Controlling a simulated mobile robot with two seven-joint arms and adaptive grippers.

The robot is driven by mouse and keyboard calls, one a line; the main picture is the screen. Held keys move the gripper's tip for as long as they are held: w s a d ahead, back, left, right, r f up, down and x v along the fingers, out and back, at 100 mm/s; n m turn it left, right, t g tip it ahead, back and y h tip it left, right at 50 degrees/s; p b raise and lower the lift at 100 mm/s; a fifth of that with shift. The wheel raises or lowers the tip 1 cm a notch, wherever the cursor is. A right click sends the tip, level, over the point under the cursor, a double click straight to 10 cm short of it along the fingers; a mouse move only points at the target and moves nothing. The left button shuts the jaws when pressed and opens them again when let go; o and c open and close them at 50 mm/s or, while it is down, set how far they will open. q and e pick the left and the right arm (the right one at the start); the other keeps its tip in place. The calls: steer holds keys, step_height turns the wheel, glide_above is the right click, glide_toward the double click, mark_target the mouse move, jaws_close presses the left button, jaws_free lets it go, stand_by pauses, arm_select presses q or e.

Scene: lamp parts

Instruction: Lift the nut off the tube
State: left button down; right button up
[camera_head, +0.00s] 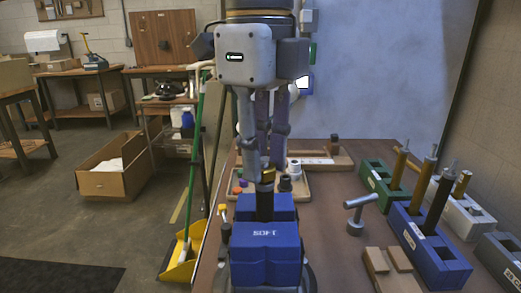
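A dark tube (264,207) stands upright in the blue vise (266,257) marked SOFT, in the front middle of the bench. A gold-coloured nut (268,171) shows at the tube's top, partly hidden by my fingers. My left gripper (264,163) points straight down from above, its fingertips at the nut and the top of the tube. I cannot tell whether the fingers grip the nut or only stand around it. My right gripper is not in view.
A tray (300,196) of small parts lies behind the vise. Green (377,184), blue (425,250) and white (468,218) racks with upright tubes stand to the right. A grey T-shaped piece (360,203) and a wooden block (390,270) are nearer the vise.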

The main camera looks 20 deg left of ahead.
arm_select(q)
steer(key=c, duration=2.1)
jaws_free()
jaws_close()
steer(key=shift+r, duration=0.95)
steer(key=shift+r, duration=1.4)
steer(key=shift+r, duration=2.05)
